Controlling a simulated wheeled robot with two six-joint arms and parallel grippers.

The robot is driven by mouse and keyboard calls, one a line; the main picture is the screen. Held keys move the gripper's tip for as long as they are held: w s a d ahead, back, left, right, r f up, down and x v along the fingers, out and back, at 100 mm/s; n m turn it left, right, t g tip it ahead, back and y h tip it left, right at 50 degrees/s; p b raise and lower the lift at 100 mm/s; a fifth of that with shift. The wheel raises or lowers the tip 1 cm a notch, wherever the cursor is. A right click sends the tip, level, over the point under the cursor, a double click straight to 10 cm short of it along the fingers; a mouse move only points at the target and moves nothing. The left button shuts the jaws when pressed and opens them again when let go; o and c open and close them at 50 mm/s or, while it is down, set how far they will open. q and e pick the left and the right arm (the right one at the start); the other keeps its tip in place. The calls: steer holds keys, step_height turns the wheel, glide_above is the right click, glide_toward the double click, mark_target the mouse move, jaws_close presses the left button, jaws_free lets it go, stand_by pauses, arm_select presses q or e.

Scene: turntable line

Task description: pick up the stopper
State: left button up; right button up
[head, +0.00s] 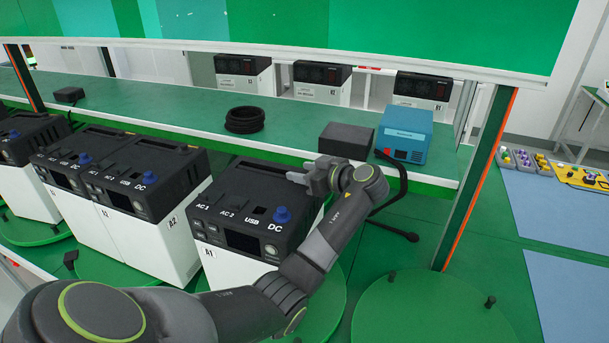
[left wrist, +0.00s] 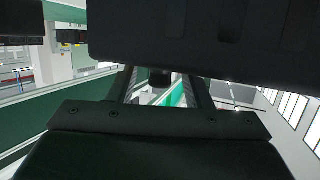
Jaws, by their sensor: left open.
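A blue stopper-like cap (head: 282,215) stands upright at the DC port on top of the power unit marked A1 (head: 243,226). I cannot tell for sure that it is the task's stopper. My left gripper (head: 298,178) is open above the back right part of A1, behind the blue cap and apart from it. In the left wrist view the two fingers (left wrist: 160,90) frame a gap with a small dark shape behind it that I cannot identify. No blue cap shows in that view. My right gripper is not in view.
More white and black units with blue caps, such as A2 (head: 137,196), stand on turntables at the left. An empty green turntable (head: 425,315) with short black posts is at the right. A blue box (head: 403,134), a black box (head: 345,141) and a cable coil (head: 245,120) sit on the bench behind.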

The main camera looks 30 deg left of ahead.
arm_select(q)
jaws_close()
steer(key=shift+r, duration=0.1)
